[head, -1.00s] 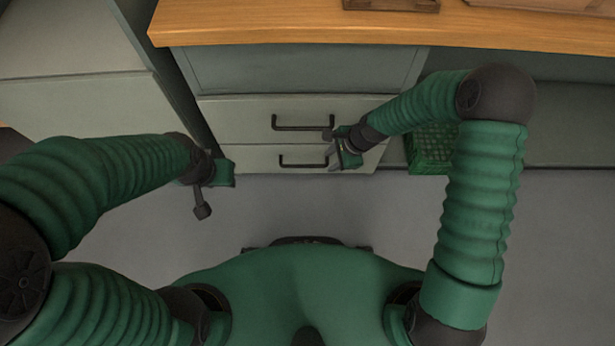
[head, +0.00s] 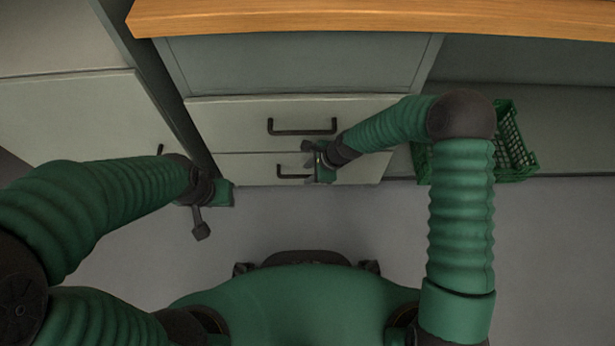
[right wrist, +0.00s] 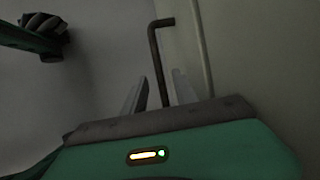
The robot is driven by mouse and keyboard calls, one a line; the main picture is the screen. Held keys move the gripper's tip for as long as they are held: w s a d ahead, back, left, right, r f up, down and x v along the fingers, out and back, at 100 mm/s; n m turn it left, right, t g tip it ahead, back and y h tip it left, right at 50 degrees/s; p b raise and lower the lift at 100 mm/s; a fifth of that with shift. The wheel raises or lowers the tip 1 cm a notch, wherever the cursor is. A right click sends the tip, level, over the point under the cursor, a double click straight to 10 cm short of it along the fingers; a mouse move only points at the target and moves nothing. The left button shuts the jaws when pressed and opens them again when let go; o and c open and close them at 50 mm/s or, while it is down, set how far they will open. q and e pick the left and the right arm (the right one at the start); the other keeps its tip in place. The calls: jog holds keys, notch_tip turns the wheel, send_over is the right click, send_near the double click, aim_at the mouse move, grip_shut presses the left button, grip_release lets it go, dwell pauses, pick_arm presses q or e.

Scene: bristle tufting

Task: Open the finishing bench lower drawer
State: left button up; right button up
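The lower drawer (head: 240,169) of the bench looks closed, its front in line with the drawer above. Its dark bar handle (head: 287,176) is partly hidden by my right gripper (head: 308,161). In the right wrist view the handle (right wrist: 155,60) runs down between the two pale fingers (right wrist: 153,97) of my right gripper. The fingers stand apart with gaps beside the bar, so the gripper looks open around it. My left gripper (head: 212,205) hangs left of the drawers, away from them; its fingers are too unclear to read.
The upper drawer (head: 225,112) with its own handle (head: 302,131) is closed just above. The wooden bench top (head: 380,18) overhangs behind. A green crate (head: 515,150) stands right of the drawers, behind my right arm. The floor before the drawers is clear.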

jog(key=shift+x, duration=0.85)
jog(key=shift+a, duration=0.15)
jog(key=shift+c, duration=0.4)
grip_shut()
